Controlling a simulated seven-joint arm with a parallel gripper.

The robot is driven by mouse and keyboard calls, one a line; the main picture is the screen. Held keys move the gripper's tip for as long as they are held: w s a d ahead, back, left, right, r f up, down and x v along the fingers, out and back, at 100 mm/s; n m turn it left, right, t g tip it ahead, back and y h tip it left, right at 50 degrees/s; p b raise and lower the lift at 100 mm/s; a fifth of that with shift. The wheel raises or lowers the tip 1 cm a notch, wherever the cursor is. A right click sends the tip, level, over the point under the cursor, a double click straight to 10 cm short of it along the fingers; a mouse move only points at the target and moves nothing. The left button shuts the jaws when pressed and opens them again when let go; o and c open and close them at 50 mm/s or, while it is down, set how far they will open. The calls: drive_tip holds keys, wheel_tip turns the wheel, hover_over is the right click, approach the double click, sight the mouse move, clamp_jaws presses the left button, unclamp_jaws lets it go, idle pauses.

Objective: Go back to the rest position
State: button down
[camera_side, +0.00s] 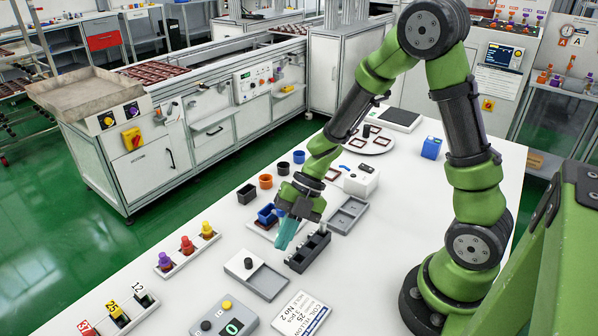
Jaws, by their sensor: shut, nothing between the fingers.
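My gripper (283,246) points down over the white table (390,240), with its teal fingers shut and empty. It is just left of a dark slotted block (308,253) and in front of the blue containers (268,214). I cannot tell whether the fingertips touch anything. My green arm reaches in from the right and bends down to the gripper.
A grey tray (265,281) lies in front of the gripper, and another tray (347,214) lies behind it on the right. Small pots (247,193) stand to the left. A blue box (431,148) stands at the back. The table's middle right is clear.

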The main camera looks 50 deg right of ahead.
drive_tip(key=w+v, duration=0.1)
drive_tip(key=v, duration=0.7)
drive_tip(key=w+m+t, duration=0.1)
drive_tip(key=w, duration=0.1)
drive_tip(key=w+d+r+m+t+h, duration=0.1)
drive_tip(key=w+m+t, duration=0.1)
drive_tip(key=w+d+m+t, duration=0.1)
drive_tip(key=w+m+t, duration=0.1)
drive_tip(key=shift+w+r+h, duration=0.3)
drive_tip(key=shift+w+r, duration=0.05)
drive_tip(key=d+r+m+t+h, duration=0.4)
drive_tip(key=d+r+m+h, duration=0.45)
drive_tip(key=m, duration=0.55)
drive_tip(key=s+a+r+m+g+y, duration=0.1)
drive_tip(key=s+a+m+y, duration=0.1)
drive_tip(key=s+a+m, duration=0.3)
drive_tip(key=s+a+r+m+g+y, duration=0.1)
drive_tip(key=s+a+m, duration=0.4)
drive_tip(key=s, duration=0.6)
drive_tip(key=shift+a+r+m+g+y, duration=0.3)
drive_tip(key=shift+a+r+m+y, duration=0.15)
drive_tip(key=shift+r+y, duration=0.3)
drive_tip(key=c, duration=1.8)
unclamp_jaws()
drive_tip(key=shift+s+f, duration=0.1)
